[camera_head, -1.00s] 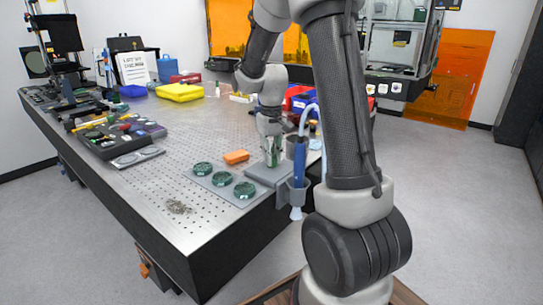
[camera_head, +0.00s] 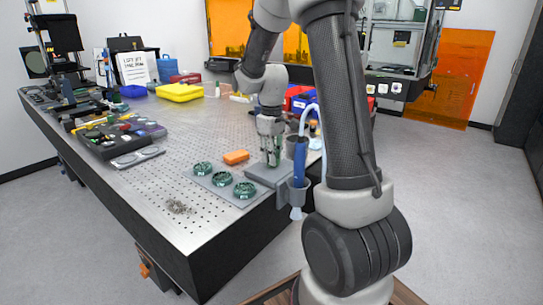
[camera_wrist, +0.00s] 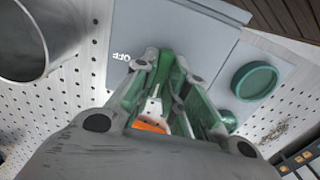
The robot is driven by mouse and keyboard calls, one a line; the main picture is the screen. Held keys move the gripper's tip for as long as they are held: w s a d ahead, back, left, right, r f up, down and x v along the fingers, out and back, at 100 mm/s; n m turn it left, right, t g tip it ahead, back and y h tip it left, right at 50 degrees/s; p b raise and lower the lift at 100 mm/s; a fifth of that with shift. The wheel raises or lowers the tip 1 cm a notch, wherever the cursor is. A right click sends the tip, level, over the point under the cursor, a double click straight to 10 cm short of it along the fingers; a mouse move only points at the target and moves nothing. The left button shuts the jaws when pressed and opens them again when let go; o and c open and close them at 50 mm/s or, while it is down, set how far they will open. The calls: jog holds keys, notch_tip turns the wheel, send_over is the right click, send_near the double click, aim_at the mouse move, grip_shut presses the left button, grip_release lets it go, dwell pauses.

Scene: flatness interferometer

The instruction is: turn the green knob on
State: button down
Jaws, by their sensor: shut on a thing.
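My gripper (camera_head: 270,161) points down at the grey switch box (camera_head: 258,172) on the right edge of the perforated table. In the wrist view its fingertips (camera_wrist: 165,62) meet over the grey face of the box, shut on the green knob. The fingers hide most of the knob, and green shows between and along them, so its exact angle cannot be told. A white OFF mark (camera_wrist: 122,56) is printed on the face just beside the fingertips.
Several round green discs, one of them here (camera_head: 245,190), lie on a grey plate beside the box. An orange block (camera_head: 236,157) lies behind them. A holder with a blue tool (camera_head: 299,165) stands close on the right. The table's middle is clear.

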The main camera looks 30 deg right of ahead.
jog(key=c, duration=1.4)
grip_release()
jog(key=shift+c, duration=0.2)
jog(key=shift+r, duration=0.15)
notch_tip(320, 180, up, 12)
